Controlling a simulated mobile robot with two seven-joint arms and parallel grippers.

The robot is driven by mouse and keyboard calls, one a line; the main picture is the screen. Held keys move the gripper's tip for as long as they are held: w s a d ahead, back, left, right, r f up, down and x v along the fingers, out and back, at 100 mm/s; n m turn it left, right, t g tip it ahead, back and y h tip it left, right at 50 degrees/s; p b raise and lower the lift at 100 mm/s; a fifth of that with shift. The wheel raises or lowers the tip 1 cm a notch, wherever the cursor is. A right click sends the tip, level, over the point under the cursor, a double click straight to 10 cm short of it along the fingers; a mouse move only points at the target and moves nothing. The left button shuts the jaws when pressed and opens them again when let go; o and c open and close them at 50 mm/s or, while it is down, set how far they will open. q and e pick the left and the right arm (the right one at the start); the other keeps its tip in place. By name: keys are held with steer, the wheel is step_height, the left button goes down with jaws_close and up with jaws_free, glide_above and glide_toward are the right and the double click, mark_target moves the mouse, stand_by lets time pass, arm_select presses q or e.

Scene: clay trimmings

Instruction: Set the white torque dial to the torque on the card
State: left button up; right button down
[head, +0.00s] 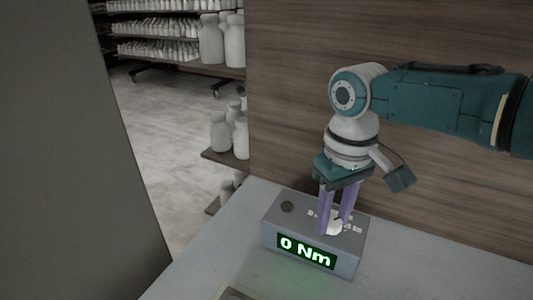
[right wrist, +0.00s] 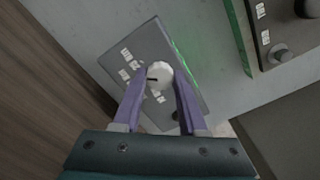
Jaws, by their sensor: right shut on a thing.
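A grey box (head: 270,232) with a lit green display (head: 306,251) reading "0 Nm" sits on the table. The white torque dial (head: 335,228) is on its top, partly hidden by my gripper in the head view. My right gripper (head: 334,224) points down and is shut on the dial, one purple finger on each side. In the right wrist view the round white dial (right wrist: 160,72) shows between the fingertips, with a dark mark on its left side. Small white labels (right wrist: 126,62) lie around it. My left gripper and a readable card are not in view.
A small black knob (head: 287,206) is on the same box, left of the dial. A second dark panel (right wrist: 286,28) with a grey knob and white labels lies nearby. A wooden wall (head: 430,200) stands behind the table. The pale tabletop (head: 420,275) to the right is clear.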

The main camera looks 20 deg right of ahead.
mark_target(332, 220)
steer(key=m+p, duration=0.1)
steer(key=m, duration=0.3)
steer(key=shift+a+r+m+p, duration=0.1)
steer(key=shift+m+p, duration=0.2)
steer(key=shift+p, duration=0.1)
steer(key=shift+m+p, duration=0.4)
steer(key=shift+m, duration=1.4)
steer(key=shift+c, duration=2.2)
jaws_free()
step_height(332, 220, up, 10)
steer(key=p, duration=0.5)
